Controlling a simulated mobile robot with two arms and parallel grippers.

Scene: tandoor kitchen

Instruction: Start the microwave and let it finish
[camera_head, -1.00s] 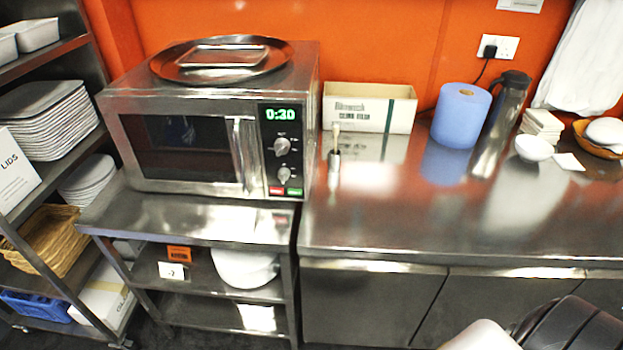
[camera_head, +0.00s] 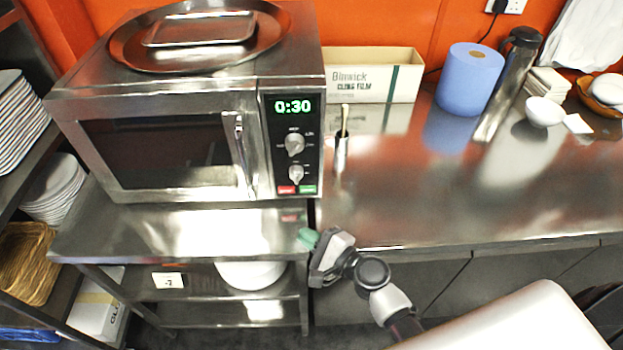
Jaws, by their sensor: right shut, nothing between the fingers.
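The steel microwave (camera_head: 165,100) stands on a steel stand at the left, its door shut. Its display (camera_head: 293,106) reads 0:30 in green. Below the display are two knobs (camera_head: 294,144), then a red button (camera_head: 287,190) and a green button (camera_head: 308,189) at the bottom of the panel. My right gripper (camera_head: 308,238) is shut and empty. It shows below the green button, by the front right corner of the stand, apart from the microwave. My left gripper is not in view.
A round tray (camera_head: 125,45) with a smaller tray lies on the microwave. A brush in a holder (camera_head: 341,150) stands right of it on the counter (camera_head: 450,200), with a cling film box (camera_head: 370,80) and blue roll (camera_head: 468,80) behind. A plate rack (camera_head: 20,215) is at left.

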